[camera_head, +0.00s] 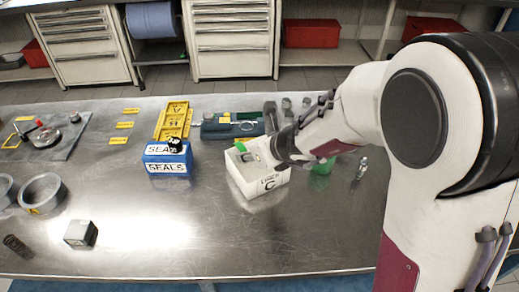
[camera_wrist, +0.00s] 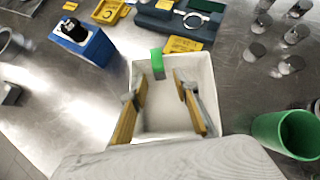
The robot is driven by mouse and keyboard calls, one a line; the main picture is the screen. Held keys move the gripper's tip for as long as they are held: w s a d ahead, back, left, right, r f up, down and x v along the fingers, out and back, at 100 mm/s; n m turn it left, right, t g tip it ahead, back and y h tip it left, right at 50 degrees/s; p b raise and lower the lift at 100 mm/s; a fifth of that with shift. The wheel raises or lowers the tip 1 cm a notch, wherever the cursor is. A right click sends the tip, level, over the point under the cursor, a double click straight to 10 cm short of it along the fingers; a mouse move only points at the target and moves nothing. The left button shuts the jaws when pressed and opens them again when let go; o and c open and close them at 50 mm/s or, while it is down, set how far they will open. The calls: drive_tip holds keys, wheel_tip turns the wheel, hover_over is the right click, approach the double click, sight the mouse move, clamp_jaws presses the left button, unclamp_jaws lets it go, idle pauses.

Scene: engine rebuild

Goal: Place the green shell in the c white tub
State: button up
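The white tub (camera_head: 262,186) marked C stands on the metal table, and it fills the middle of the wrist view (camera_wrist: 207,72). A small piece with a green top and grey lower part (camera_wrist: 157,63) is at the tub's far wall, its top at the rim; it looks like the green shell. Its green top also shows in the head view (camera_head: 240,147). I cannot tell whether it rests on the tub floor. My gripper (camera_wrist: 160,97) is open and empty above the tub, its two yellowish fingers apart, nearer than the green piece. In the head view my arm hides the tub's right side.
A green cup (camera_wrist: 290,135) stands right of the tub. A blue SEALS box (camera_head: 167,160) is to the left. Yellow trays (camera_head: 173,118) and a blue-grey case (camera_head: 230,125) lie behind. Several metal cylinders (camera_wrist: 258,50) stand at the back right. The front table is mostly clear.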

drive_tip(key=shift+v, duration=2.5)
drive_tip(key=s+d+r+n+g, duration=0.1)
drive_tip(key=s+r+n, duration=0.3)
drive_tip(key=s+n, duration=0.35)
drive_tip(key=s+d+r+n, duration=0.1)
drive_tip(key=s+r+n, duration=0.4)
drive_tip(key=n, duration=0.4)
drive_tip(key=s+d+n+h, duration=0.5)
drive_tip(key=s+d+n, duration=0.7)
drive_tip(key=s, duration=0.2)
drive_tip(key=shift+s+d+f+n+g, duration=0.2)
drive_tip(key=shift+f+n+g, duration=0.05)
drive_tip(key=shift+n+g, duration=0.15)
